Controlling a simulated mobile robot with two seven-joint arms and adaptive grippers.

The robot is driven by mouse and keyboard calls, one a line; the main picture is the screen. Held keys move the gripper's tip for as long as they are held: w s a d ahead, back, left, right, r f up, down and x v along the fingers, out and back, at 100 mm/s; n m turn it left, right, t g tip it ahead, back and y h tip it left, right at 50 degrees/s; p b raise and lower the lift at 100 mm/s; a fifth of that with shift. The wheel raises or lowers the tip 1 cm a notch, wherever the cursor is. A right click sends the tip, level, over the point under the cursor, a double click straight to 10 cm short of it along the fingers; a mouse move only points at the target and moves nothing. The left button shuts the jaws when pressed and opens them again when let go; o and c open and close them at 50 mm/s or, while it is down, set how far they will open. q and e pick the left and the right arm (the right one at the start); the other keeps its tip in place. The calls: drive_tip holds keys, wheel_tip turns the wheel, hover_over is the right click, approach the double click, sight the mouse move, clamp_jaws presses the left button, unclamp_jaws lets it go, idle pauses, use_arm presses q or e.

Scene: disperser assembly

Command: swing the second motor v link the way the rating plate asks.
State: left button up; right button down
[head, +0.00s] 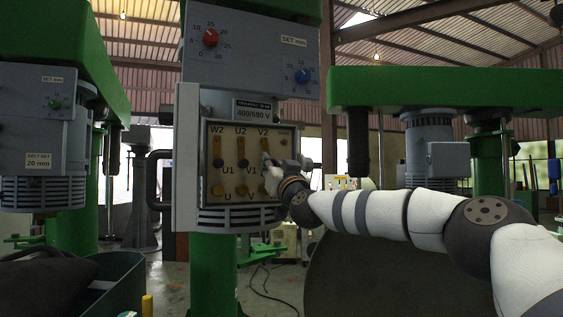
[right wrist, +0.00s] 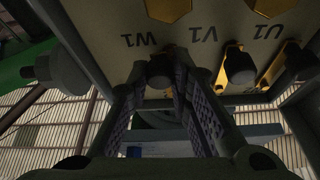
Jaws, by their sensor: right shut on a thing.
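The grey motor's open terminal box (head: 205,190) faces me, with upright brass links under U2 (head: 241,148) and V2 (head: 264,146). Dark knobs sit at the links' lower ends. The rating plate (head: 257,113) above reads 400/690 V. My right gripper (head: 268,161) reaches in from the right below V2. In the right wrist view, upside down, its fingers (right wrist: 170,88) are shut on a dark knob (right wrist: 160,70) by the W1 label. The V1 link (right wrist: 229,62) and U1 link (right wrist: 279,66) are beside it. My left gripper is not in view.
Brass hex nuts (right wrist: 168,8) sit just above the fingers in the right wrist view. The box's open cover (head: 186,155) stands at its left side. Other green machines with grey motors (head: 429,150) stand left and right. A dark bin (head: 117,283) is at lower left.

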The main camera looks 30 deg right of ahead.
drive_tip(key=shift+a+r+m+g+h+p, duration=0.2)
drive_tip(key=shift+m+h, duration=0.25)
drive_tip(key=shift+m, duration=0.5)
drive_tip(key=shift+a+f+m+g+h+p, duration=0.1)
drive_tip(key=shift+a+m+h+p, duration=0.3)
drive_tip(key=shift+m, duration=0.55)
drive_tip(key=c, duration=1.4)
unclamp_jaws()
drive_tip(key=shift+w, duration=0.15)
drive_tip(key=shift+c, duration=0.2)
drive_tip(key=v, duration=1.2)
